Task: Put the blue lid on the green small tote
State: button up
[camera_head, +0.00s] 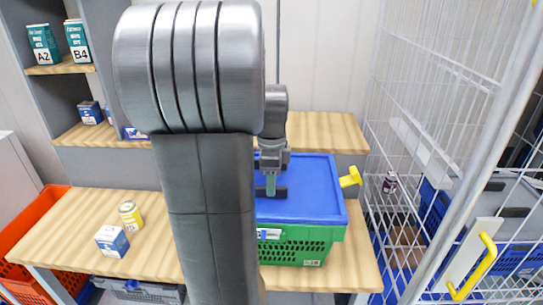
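The blue lid (312,182) lies over the top of the green small tote (306,247) on the wooden table. Its front and right edges run close to the tote's rim; I cannot tell whether it is fully seated. My gripper (271,190) points down over the left part of the lid, close to or touching its surface. I cannot tell whether its fingers are open, shut or holding the lid. My arm hides the left side of the lid and tote.
A yellow can (130,215) and a blue-and-white box (112,241) stand at the table's left. An orange tote (28,240) is at far left. A wire cage (440,130) with a yellow handle (478,268) stands close on the right. Shelves (62,68) are behind left.

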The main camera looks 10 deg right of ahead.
notch_tip(320, 180, up, 12)
jog(key=shift+f+p, duration=0.25)
jog(key=shift+p, duration=0.1)
notch_tip(320, 180, down, 14)
jog(key=shift+r+b, duration=0.1)
jog(key=shift+b, duration=0.35)
jog(key=shift+r, duration=0.2)
